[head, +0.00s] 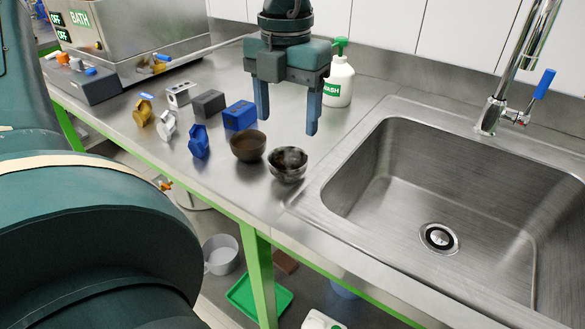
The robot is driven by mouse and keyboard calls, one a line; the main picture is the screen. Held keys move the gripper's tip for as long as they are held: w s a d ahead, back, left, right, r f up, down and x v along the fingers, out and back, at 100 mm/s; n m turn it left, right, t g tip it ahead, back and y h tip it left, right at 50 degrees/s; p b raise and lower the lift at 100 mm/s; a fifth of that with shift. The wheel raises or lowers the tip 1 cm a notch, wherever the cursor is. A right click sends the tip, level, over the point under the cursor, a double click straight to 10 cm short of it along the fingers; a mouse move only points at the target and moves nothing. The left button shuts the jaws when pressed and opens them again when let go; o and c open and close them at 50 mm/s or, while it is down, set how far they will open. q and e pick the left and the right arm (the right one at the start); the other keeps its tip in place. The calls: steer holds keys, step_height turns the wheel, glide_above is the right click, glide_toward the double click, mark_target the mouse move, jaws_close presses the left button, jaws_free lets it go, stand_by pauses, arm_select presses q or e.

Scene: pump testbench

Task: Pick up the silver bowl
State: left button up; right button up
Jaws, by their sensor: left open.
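The silver bowl (288,165) stands upright on the steel counter, close to the left rim of the sink. It looks dark and shiny with a mottled inside. A brown bowl (248,147) stands just to its left. My left gripper (287,127) points down above the counter, behind and above the two bowls. Its two blue fingers are spread apart with nothing between them. My right gripper does not show.
A white wash bottle (339,80) stands right behind the gripper. Blue, grey, yellow and white parts, including a blue block (239,116), stand left of the bowls. The sink (400,200) lies to the right, with a tap (505,95) behind.

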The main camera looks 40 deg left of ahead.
mark_target(288, 159)
arm_select(q)
step_height(288, 159, down, 4)
steer(key=shift+r, duration=0.15)
steer(key=shift+s+d+f+b, duration=0.15)
steer(key=shift+f+b, duration=0.05)
steer(key=shift+f, duration=1.2)
steer(key=shift+s+d+f+b, duration=0.1)
steer(key=shift+f+b, duration=0.1)
steer(key=shift+f, duration=1.15)
steer(key=shift+c, duration=0.2)
steer(key=shift+r, duration=0.1)
steer(key=c, duration=0.7)
steer(key=shift+c, duration=0.2)
